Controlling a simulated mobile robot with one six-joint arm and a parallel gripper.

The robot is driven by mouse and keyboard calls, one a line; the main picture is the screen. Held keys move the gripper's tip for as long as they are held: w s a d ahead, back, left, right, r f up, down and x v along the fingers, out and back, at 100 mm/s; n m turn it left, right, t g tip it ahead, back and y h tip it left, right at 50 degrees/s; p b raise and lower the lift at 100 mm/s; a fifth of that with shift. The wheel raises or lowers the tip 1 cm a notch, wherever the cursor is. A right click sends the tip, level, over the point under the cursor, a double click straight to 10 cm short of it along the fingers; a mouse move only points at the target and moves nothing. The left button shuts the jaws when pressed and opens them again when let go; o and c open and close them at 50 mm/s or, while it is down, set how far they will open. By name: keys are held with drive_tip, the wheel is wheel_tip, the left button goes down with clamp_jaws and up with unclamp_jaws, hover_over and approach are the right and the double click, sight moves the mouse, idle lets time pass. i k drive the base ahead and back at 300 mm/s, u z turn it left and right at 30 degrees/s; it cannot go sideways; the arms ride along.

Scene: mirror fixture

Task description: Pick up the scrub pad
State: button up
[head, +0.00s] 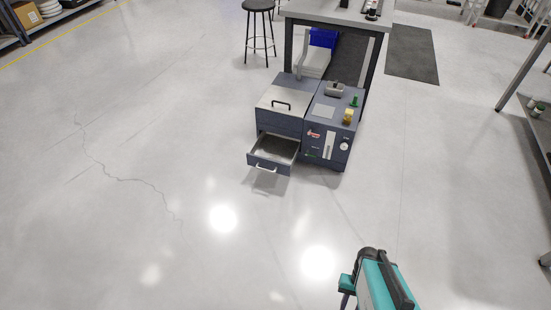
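I cannot pick out the scrub pad for certain. A small yellow block (348,116) sits at the right front of a dark blue-grey cabinet unit (272,122). A small green item (354,101) stands just behind it, and a grey piece (334,88) lies further back on the same top. Any of these is too small to identify surely. My teal and black arm shows at the bottom right, well apart from the cabinet. A teal end piece with a dark prong, seemingly my gripper (345,290), is cut off by the frame; its fingers cannot be made out.
The cabinet's lower left drawer (270,164) is pulled open toward me. A workbench (335,15) with a blue bin (323,38) stands behind, with a black stool (259,30) beside it. Shelving stands at right. The floor (130,200) in front and left is clear.

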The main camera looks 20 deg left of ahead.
sight(354, 102)
drive_tip(key=u, duration=0.05)
drive_tip(key=i, duration=1)
drive_tip(key=z, duration=0.05)
